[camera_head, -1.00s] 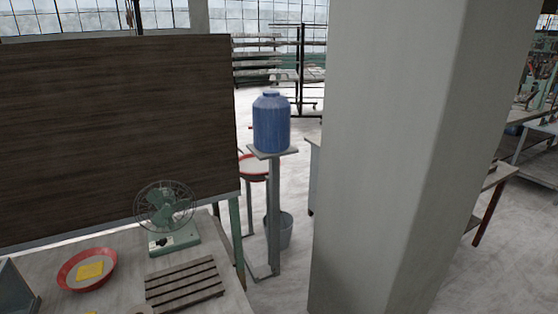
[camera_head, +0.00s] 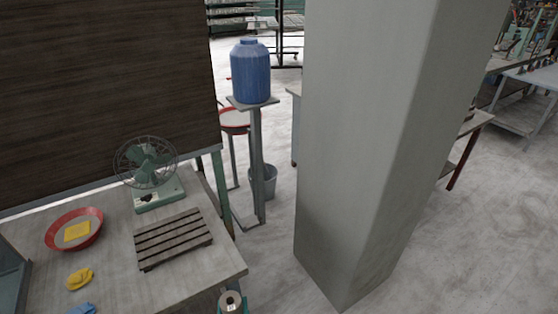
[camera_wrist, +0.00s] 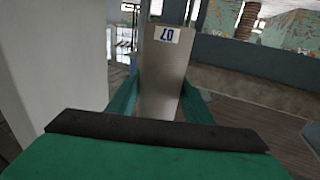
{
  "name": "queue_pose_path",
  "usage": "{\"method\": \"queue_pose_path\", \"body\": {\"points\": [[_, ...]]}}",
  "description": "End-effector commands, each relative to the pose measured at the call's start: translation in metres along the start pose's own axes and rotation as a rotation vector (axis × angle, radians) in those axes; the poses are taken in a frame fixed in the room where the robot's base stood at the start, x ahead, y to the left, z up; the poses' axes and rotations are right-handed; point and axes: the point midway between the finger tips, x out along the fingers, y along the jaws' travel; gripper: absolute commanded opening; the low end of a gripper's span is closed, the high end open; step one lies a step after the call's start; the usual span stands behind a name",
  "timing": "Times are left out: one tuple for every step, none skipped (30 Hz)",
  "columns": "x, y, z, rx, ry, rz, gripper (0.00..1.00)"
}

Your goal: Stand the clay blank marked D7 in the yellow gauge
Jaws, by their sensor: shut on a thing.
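My gripper (camera_wrist: 158,102) is shut on a grey-beige clay blank (camera_wrist: 162,70), with a green finger on either side of it. The blank has a white label with blue characters near its far end; they read as D7 upside down. In the head view a pale round end with a dark spot (camera_head: 230,301), beside green parts, shows at the bottom edge; it looks like the held blank. A yellow block (camera_head: 77,232) lies in a red bowl, and a yellow lump (camera_head: 79,279) lies on the table. I cannot make out either as the yellow gauge.
The worktable (camera_head: 190,283) carries the red bowl (camera_head: 52,240), a green fan (camera_head: 150,170), a dark slatted rack (camera_head: 174,240) and a blue item (camera_head: 83,309). A dark board stands behind. A thick pillar (camera_head: 385,150) stands right of the table. A blue jar (camera_head: 250,72) is on a stand.

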Motion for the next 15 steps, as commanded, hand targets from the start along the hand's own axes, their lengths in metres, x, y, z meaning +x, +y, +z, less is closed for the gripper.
{"method": "queue_pose_path", "body": {"points": [[0.002, 0.011, 0.012, 0.001, -0.002, 0.016, 0.05], [0.002, 0.016, 0.018, 0.001, -0.002, 0.022, 0.05], [0.003, 0.022, 0.027, 0.001, -0.001, 0.029, 0.05], [0.004, 0.027, 0.035, 0.0, -0.002, 0.035, 0.05], [0.004, 0.032, 0.042, 0.001, -0.002, 0.041, 0.05], [0.005, 0.04, 0.052, 0.001, -0.002, 0.051, 0.05], [0.006, 0.047, 0.061, 0.001, -0.001, 0.058, 0.05], [0.006, 0.053, 0.07, 0.002, -0.002, 0.067, 0.05], [0.008, 0.064, 0.084, 0.001, -0.002, 0.079, 0.05], [0.009, 0.071, 0.094, 0.001, -0.002, 0.088, 0.05], [0.01, 0.078, 0.103, 0.001, -0.001, 0.096, 0.05], [0.011, 0.088, 0.116, 0.001, -0.002, 0.108, 0.05], [0.012, 0.094, 0.124, 0.001, 0.0, 0.114, 0.05], [0.013, 0.1, 0.133, 0.001, 0.0, 0.121, 0.05], [0.013, 0.107, 0.143, 0.0, -0.001, 0.13, 0.05]]}}
